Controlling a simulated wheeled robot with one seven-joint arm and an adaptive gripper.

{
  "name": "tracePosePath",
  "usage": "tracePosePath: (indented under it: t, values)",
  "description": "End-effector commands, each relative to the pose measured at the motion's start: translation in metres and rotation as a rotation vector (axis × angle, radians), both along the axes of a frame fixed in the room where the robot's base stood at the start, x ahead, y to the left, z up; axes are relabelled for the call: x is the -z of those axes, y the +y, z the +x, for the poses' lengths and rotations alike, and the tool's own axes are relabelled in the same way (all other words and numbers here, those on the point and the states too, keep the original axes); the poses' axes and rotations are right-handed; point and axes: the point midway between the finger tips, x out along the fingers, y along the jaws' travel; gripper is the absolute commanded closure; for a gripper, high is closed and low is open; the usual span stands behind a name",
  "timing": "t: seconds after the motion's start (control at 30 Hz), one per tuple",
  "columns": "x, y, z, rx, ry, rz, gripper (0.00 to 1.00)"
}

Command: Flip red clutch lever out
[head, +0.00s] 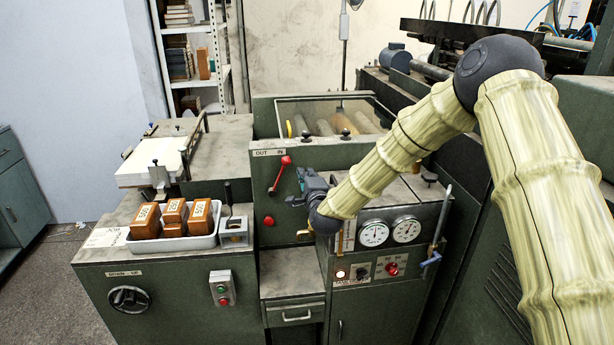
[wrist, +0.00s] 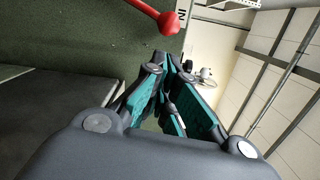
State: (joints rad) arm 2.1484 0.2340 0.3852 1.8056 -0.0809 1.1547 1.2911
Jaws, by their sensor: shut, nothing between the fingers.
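The red clutch lever (head: 286,161) is on the green front panel of the machine in the head view. Its round knob is up and to the right, under the IN side of the OUT/IN label (head: 269,152). In the wrist view the red knob (wrist: 168,23) is at the top, close to the IN lettering. My gripper (head: 303,186) is just right of and below the knob in the head view, apart from it. In the wrist view my gripper (wrist: 176,68) is shut, its teal-padded fingers together and empty, with the knob beyond the tips.
A red button (head: 268,221) sits below the lever. A white tray (head: 205,241) with several brown blocks stands on the left bench. Two round gauges (head: 374,233) and a blue-handled lever (head: 431,259) are to the right. Open panel lies left of the lever.

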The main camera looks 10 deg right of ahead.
Motion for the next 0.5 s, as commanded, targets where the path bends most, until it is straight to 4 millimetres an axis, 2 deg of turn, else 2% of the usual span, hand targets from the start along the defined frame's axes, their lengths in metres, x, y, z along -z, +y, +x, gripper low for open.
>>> tracePosePath:
  t: [0.23,0.5]
  values:
    - [-0.003,0.005,0.039,-0.001,-0.002,-0.001,1.0]
    - [-0.001,0.007,0.061,-0.001,0.0,-0.001,1.0]
